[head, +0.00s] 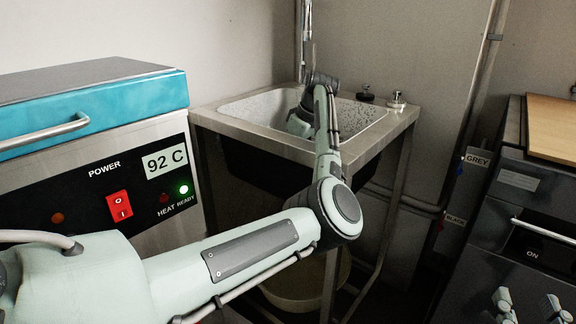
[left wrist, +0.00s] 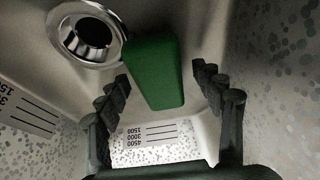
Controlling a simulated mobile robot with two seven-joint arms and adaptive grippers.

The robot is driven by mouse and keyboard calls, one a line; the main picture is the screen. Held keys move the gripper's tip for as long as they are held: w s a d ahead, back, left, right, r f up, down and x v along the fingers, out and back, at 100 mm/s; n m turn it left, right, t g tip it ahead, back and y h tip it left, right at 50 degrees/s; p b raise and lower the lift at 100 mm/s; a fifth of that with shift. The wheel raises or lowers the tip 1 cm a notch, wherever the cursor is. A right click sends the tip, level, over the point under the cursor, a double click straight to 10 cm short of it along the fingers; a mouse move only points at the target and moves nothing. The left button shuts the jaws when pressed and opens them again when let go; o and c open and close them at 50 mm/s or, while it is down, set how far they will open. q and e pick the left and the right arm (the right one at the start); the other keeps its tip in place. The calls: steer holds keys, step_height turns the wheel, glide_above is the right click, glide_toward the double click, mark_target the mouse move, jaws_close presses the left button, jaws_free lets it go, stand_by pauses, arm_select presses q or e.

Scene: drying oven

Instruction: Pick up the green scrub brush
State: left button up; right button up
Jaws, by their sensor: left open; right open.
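The green scrub brush (left wrist: 155,74) shows as a solid green block in the left wrist view, lying in the sink beside the drain. My left gripper (left wrist: 162,76) is open, its dark fingers on either side of the brush in the picture; I cannot tell whether they touch it. In the head view my left arm reaches down into the sink (head: 262,138), where its fingers and the brush are hidden. My right gripper (head: 528,303) is open at the lower right, in front of the dark cabinet, partly cut off and away from the brush.
The metal drain (left wrist: 90,34) is by the brush. Speckled sink walls stand close around the left gripper. A tap and handles (head: 396,99) are at the sink's back. The oven (head: 130,165) stands left, reading 92 C, and a dark cabinet (head: 515,180) stands right.

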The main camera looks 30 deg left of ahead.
arm_select(q)
steer(key=shift+f+p, duration=0.2)
steer(key=shift+p, duration=0.25)
stand_by(0.4)
steer(key=c, duration=1.4)
